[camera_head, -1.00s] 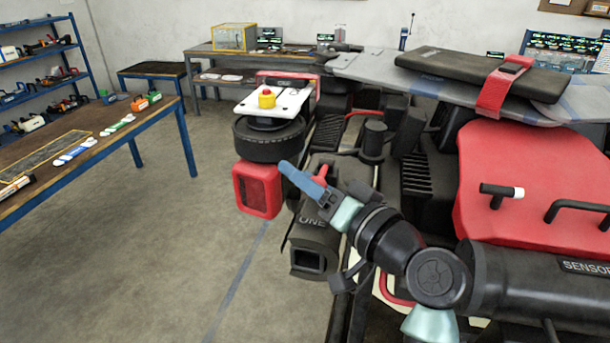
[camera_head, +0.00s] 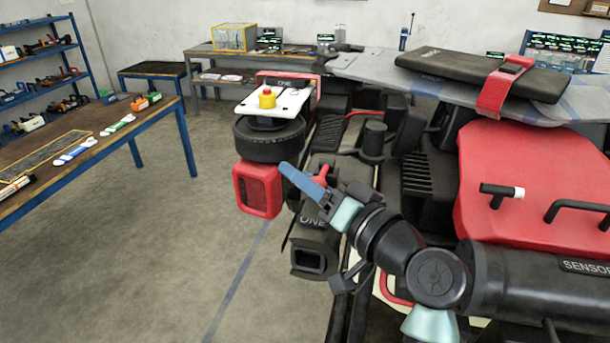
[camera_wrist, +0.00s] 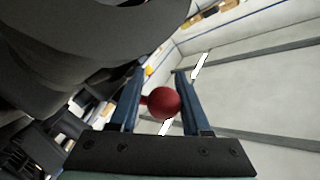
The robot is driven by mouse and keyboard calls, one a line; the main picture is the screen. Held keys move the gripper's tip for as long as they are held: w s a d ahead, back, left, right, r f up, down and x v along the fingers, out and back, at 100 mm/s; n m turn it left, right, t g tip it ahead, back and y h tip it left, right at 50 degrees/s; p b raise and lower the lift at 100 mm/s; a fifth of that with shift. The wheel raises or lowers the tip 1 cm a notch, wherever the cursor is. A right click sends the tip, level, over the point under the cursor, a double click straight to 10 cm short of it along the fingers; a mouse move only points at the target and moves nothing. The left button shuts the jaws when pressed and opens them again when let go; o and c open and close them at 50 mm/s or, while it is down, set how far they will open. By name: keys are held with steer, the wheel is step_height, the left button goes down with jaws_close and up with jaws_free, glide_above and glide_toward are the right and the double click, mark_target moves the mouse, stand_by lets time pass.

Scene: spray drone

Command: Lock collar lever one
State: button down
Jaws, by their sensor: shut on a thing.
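My gripper (camera_head: 303,182) is at the arm end of the spray drone, its blue fingers pointing up and left in the head view. In the wrist view my gripper (camera_wrist: 158,98) is shut on a round red knob (camera_wrist: 165,103), the end of the collar lever. In the head view a small red part of the lever (camera_head: 321,174) shows just behind the fingers. Below it is a black arm part marked ONE (camera_head: 312,221). The rest of the lever and how far it is turned are hidden by my gripper.
A black motor (camera_head: 268,140) with a white plate and yellow-red button stands just beyond, above a red lamp-like block (camera_head: 257,190). The drone's red cover (camera_head: 540,180) is at the right. A workbench (camera_head: 95,150) is at the left, with free floor (camera_head: 170,240) between.

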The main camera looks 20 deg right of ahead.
steer(key=shift+d+r+b, duration=0.15)
steer(key=shift+r+b, duration=0.15)
steer(key=shift+b, duration=0.2)
steer(key=f+b, duration=0.1)
steer(key=b, duration=0.2)
steer(key=shift+n+t+b, duration=0.3)
steer(key=shift+n+t, duration=0.1)
steer(key=b, duration=0.2)
steer(key=shift+s+n+b, duration=0.1)
steer(key=shift+n+b, duration=0.25)
steer(key=shift+n, duration=0.05)
steer(key=shift+r+t, duration=0.2)
steer(key=shift+t, duration=0.1)
steer(key=c, duration=0.6)
jaws_free()
steer(key=shift+c, duration=0.2)
steer(key=o, duration=0.3)
steer(key=shift+d+f, duration=0.1)
steer(key=shift+f, duration=0.2)
